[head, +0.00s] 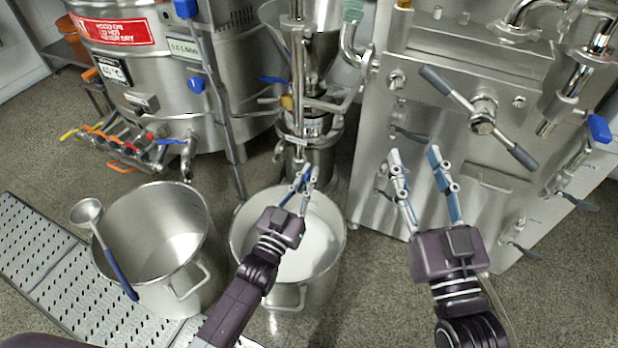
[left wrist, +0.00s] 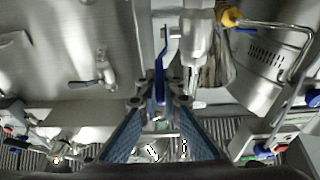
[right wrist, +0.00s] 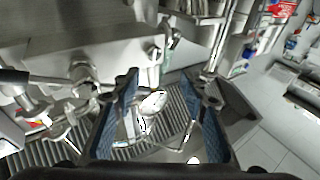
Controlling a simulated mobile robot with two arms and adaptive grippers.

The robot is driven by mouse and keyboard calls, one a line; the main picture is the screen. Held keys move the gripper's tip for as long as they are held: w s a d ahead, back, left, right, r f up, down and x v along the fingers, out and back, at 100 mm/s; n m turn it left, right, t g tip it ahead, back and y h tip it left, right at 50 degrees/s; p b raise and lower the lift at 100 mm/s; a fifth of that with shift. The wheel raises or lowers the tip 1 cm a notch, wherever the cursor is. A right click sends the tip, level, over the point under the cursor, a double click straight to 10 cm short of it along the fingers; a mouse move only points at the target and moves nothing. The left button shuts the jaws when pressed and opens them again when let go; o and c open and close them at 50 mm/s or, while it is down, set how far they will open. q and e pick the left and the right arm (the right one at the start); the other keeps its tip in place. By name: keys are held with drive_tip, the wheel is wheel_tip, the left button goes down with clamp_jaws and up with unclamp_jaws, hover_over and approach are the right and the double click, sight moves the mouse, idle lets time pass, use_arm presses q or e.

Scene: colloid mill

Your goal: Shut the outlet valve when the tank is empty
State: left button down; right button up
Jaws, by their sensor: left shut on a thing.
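My left gripper (head: 306,172) is at the outlet of the colloid mill (head: 306,125), above a steel pot with pale contents. In the left wrist view its fingers (left wrist: 160,88) are closed around a long blue valve lever (left wrist: 163,55). The lever points away from the palm, beside a steel outlet body (left wrist: 197,45). In the head view the fingers hide most of the lever. The mill's steel hopper (head: 322,45) stands above; its inside is not clear. My right gripper (head: 413,155) is open and empty in front of the steel machine; it also shows in the right wrist view (right wrist: 165,80).
The receiving pot (head: 335,240) stands under my left gripper. A second pot (head: 200,215) with a ladle (head: 105,245) stands left of it, by a perforated platform (head: 45,265). A large steel tank (head: 150,85) is behind. The steel machine (head: 440,130) with a crossbar handle (head: 450,95) is right.

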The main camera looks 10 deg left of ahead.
use_arm(q)
drive_tip(key=shift+s+f+b, duration=0.1)
drive_tip(key=shift+f+b, duration=0.15)
drive_tip(key=shift+b, duration=0.15)
use_arm(e)
drive_tip(key=shift+s+a+r+t+y, duration=0.15)
drive_tip(key=shift+s+r+t, duration=0.3)
drive_tip(key=shift+r, duration=0.45)
drive_tip(key=shift+s+d+r+t+y, duration=0.1)
drive_tip(key=shift+s+r+t+y, duration=0.15)
drive_tip(key=shift+r+t, duration=0.5)
drive_tip(key=shift+s+a+r+t+y, duration=0.1)
drive_tip(key=shift+s+r+t+y, duration=0.2)
drive_tip(key=shift+r, duration=0.8)
use_arm(q)
drive_tip(key=c, duration=2.4)
unclamp_jaws()
drive_tip(key=v, duration=1.2)
drive_tip(key=shift+f, duration=0.1)
